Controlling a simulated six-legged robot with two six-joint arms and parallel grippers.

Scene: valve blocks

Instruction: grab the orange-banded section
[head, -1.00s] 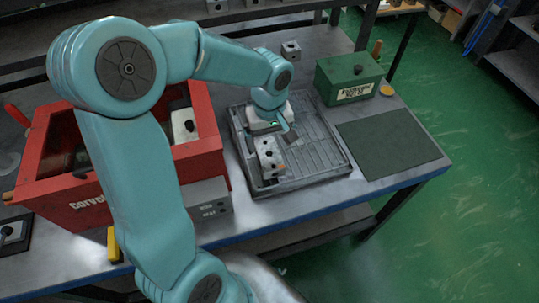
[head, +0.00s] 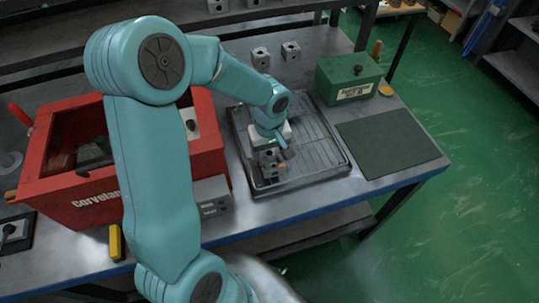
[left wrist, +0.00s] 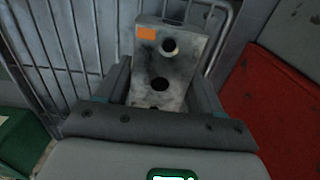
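A grey metal valve block (head: 267,167) with dark round holes sits in the wire-racked tray (head: 322,152). In the left wrist view the block (left wrist: 165,62) carries an orange patch on its upper left corner. My left gripper (head: 274,150) is low over the block in the head view, partly hiding it. In the left wrist view its fingers (left wrist: 160,85) stand on both sides of the block, very close to it. I cannot tell whether they press on it. My right gripper is not in view.
A red crate (head: 62,195) with parts inside stands left of the tray. A green box (head: 348,80) stands behind right, and a dark mat (head: 388,141) lies right. Two small grey blocks, one left (head: 260,58) and one right (head: 291,50), stand behind the tray.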

